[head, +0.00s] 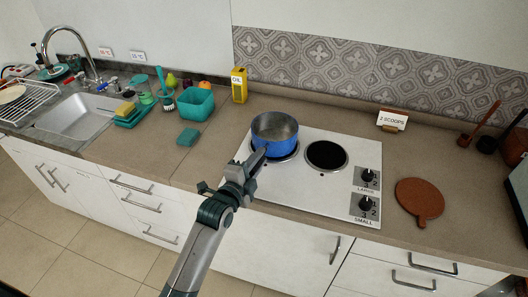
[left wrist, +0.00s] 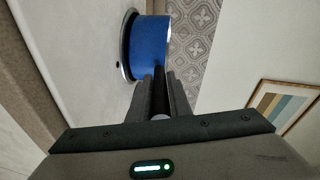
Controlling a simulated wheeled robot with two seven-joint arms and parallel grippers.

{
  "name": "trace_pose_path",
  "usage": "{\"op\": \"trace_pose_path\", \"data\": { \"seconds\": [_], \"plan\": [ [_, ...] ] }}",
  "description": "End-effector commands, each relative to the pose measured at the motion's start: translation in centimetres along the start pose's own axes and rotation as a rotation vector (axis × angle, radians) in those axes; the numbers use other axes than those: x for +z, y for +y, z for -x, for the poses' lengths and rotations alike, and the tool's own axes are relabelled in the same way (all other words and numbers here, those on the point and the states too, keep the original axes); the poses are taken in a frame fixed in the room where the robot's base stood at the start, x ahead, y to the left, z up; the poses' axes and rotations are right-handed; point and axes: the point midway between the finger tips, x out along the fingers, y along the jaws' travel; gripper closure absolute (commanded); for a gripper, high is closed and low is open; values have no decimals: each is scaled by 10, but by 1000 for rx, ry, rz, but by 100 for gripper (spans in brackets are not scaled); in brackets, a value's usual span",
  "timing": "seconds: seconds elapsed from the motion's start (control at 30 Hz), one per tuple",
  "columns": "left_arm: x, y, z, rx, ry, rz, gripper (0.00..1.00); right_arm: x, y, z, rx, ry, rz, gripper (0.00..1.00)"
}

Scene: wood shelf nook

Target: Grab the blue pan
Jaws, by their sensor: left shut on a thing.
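The blue pan (head: 268,134) sits on the left burner of the white cooktop in the head view. Its inside is grey and looks empty. My left gripper (head: 257,157) reaches it from the front and is shut at the pan's near side, apparently on its handle, which the fingers mostly hide. In the left wrist view the pan (left wrist: 152,42) is just beyond the fingers of my left gripper (left wrist: 158,78). My right gripper is not in view.
The right burner (head: 326,156) is bare. Control knobs (head: 366,192) are at the cooktop's right. A brown round board (head: 419,198) lies farther right. A yellow oil box (head: 239,85) and a teal tub (head: 195,103) stand to the left, near the sink (head: 80,117).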

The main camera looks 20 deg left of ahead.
Motion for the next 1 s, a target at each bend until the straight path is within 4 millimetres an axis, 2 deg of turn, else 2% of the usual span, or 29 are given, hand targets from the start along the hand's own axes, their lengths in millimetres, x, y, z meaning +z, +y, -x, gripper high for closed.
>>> {"op": "trace_pose_path", "data": {
  "seconds": [0.27, 0.43, 0.8, 1.0],
  "plan": [
    [-4, -18, 2, -9, 3, -1, 100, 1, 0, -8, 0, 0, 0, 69],
    [-9, -43, 5, -12, 2, -4, 100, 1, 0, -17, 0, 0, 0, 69],
    [-84, -69, -12, -9, 4, 3, 100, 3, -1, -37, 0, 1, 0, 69],
    [-114, -81, -18, -8, 3, 2, 100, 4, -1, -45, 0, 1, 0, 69]
  ]
}}
